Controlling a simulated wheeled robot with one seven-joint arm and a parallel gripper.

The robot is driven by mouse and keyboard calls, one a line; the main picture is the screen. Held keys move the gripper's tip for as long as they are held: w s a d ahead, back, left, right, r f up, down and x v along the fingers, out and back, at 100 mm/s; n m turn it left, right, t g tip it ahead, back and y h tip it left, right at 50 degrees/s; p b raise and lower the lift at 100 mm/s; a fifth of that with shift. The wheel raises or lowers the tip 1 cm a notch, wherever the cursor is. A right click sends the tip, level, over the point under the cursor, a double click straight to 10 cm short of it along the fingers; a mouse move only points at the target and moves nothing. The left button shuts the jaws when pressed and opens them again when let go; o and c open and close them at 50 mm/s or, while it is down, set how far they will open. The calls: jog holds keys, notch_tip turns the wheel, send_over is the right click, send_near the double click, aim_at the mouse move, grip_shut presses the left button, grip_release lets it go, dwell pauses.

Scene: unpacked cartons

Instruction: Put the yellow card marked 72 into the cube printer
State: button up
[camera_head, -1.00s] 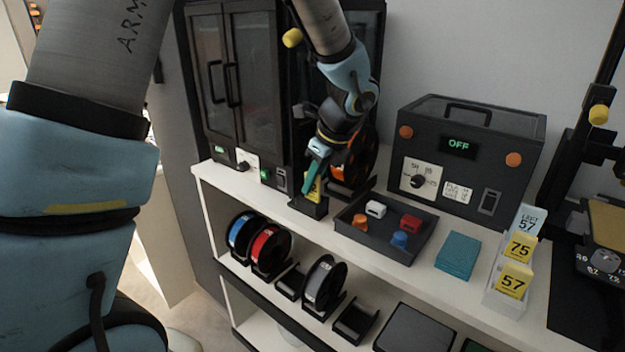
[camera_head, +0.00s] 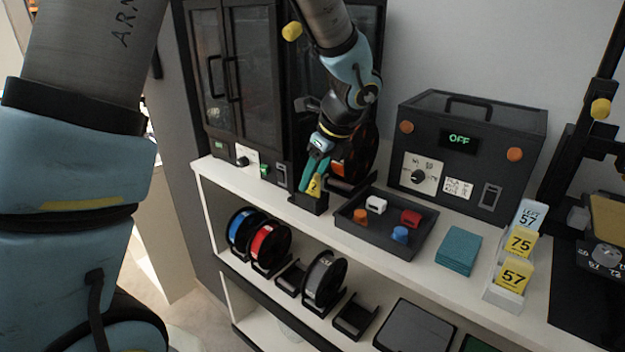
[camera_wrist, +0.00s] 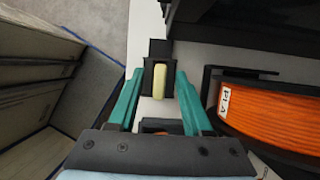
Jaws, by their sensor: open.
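A yellow card (camera_head: 314,187) stands upright in a small black holder (camera_head: 307,204) on the shelf top. Part of its number is hidden behind a teal finger; a 2 shows. My gripper (camera_head: 317,173) is open at the card, pointing down. In the wrist view, the card's yellow top edge (camera_wrist: 158,83) lies between the two spread teal fingers, with gaps at both sides. Which machine is the cube printer is not labelled. A black glass-doored cabinet (camera_head: 236,85) with a card slot stands behind left, and a black box reading OFF (camera_head: 462,160), also slotted, stands right.
An orange spool (camera_wrist: 265,108) stands close right of my gripper. A dark tray (camera_head: 375,235) with small coloured pieces, teal cards (camera_head: 459,250) and a white rack (camera_head: 501,297) of cards marked 57 and 75 are further right.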

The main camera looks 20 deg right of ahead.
jog(key=v, duration=0.9)
jog(key=shift+s+r+b, duration=0.25)
jog(key=shift+r+b, duration=0.1)
jog(key=shift+b, duration=0.1)
